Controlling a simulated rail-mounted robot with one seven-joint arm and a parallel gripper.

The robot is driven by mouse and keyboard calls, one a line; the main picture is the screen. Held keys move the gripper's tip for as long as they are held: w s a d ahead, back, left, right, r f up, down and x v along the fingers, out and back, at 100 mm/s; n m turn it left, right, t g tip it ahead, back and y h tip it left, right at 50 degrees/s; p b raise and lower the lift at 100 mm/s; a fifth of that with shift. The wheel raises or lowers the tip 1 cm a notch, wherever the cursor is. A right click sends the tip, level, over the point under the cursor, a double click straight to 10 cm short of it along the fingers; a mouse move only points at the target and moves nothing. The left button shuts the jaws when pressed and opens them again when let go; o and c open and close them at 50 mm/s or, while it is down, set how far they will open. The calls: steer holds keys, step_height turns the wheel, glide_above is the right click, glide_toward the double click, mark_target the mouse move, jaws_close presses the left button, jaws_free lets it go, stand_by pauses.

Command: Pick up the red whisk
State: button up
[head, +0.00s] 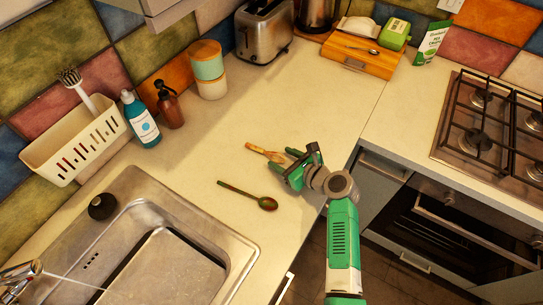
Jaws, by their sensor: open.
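I cannot make out a clearly red whisk in the head view. A small orange-brown utensil (262,152) lies on the pale countertop (330,85), just beyond my gripper; its right end is close to the fingers, and I cannot tell what kind of utensil it is. My green gripper (284,162) is open and empty, pointing left over the counter. I cannot tell whether it touches the utensil. A dark spoon (250,197) with a brown bowl lies on the counter nearer the sink.
A metal sink (215,235) is at lower left. A white basket (75,145) with a brush, a blue bottle (141,120), a brown sprayer (169,105), stacked canisters (209,70) and a toaster (262,32) line the wall. A gas hob (490,125) is at right.

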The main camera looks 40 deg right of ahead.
steer(key=shift+x, duration=0.75)
steer(key=shift+s, duration=0.1)
steer(key=c, duration=1)
steer(key=shift+c, duration=0.2)
